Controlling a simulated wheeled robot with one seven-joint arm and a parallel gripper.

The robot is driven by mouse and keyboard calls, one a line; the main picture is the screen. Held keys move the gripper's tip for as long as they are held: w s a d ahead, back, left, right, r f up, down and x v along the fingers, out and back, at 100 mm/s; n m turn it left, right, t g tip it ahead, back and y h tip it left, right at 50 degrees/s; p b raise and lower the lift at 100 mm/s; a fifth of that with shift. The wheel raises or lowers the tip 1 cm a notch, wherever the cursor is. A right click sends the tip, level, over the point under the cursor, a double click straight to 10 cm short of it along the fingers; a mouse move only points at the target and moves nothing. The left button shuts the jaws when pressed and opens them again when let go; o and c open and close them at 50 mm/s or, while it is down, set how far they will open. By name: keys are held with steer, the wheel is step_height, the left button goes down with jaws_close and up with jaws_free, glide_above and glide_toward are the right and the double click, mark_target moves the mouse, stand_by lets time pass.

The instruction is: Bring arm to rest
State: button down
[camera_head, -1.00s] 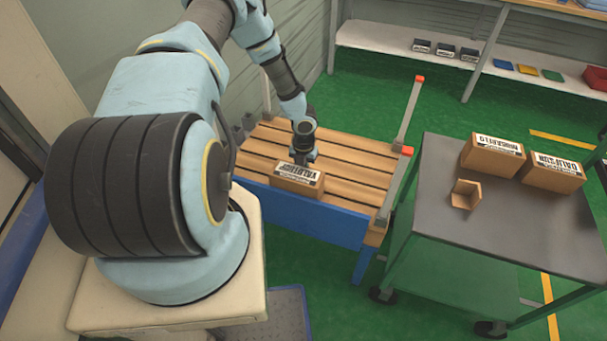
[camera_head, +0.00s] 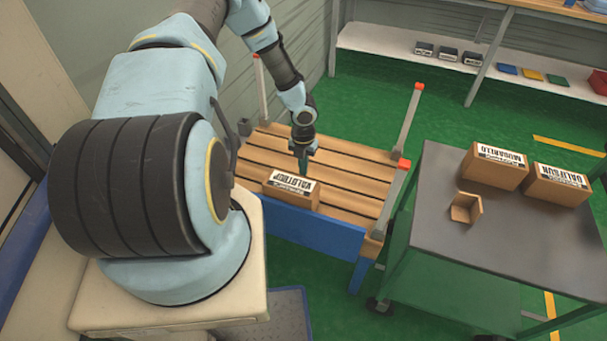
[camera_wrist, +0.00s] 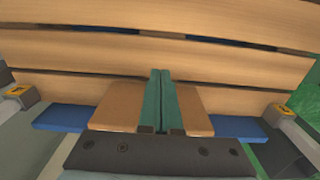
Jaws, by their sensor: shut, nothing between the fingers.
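My gripper (camera_head: 303,168) points down over the slatted wooden platform (camera_head: 345,165), just behind and above a brown box labelled VALDTROP (camera_head: 291,188). Its fingers are together with nothing between them. In the wrist view the closed green fingers (camera_wrist: 161,75) stand in front of the box (camera_wrist: 120,105), which shows on both sides of them. The box lies on the near slats, beside the platform's blue front board (camera_head: 315,232). I cannot tell from these views whether the fingertips touch the box.
A dark-topped green cart (camera_head: 500,230) stands to the right with two labelled boxes (camera_head: 494,167) (camera_head: 556,185) and a small open corner piece (camera_head: 466,207). Grey posts with red tips (camera_head: 408,115) rise at the platform's corners. A white shelf (camera_head: 400,47) with small bins is behind.

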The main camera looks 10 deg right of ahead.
step_height(320, 180, up, 7)
steer(key=shift+b, duration=0.3)
steer(key=w+a+r+m+t+h, duration=0.1)
steer(key=a+r+m+t, duration=0.1)
steer(key=r+m, duration=0.75)
steer(key=w+a+r+m+t+h, duration=0.1)
steer(key=a+r+m+t, duration=0.1)
steer(key=r+m, duration=0.7)
steer(key=s+a+r+m+g+y, duration=0.1)
steer(key=s+a+r+m, duration=0.4)
steer(key=s+m, duration=0.1)
steer(key=s+a+r+m+g, duration=0.1)
steer(key=s+a+r+m, duration=0.4)
steer(key=s, duration=0.4)
steer(key=shift+s+a+r+m+y, duration=0.3)
steer(key=shift+a+r+m+y, duration=0.1)
steer(key=shift+a+m, duration=0.5)
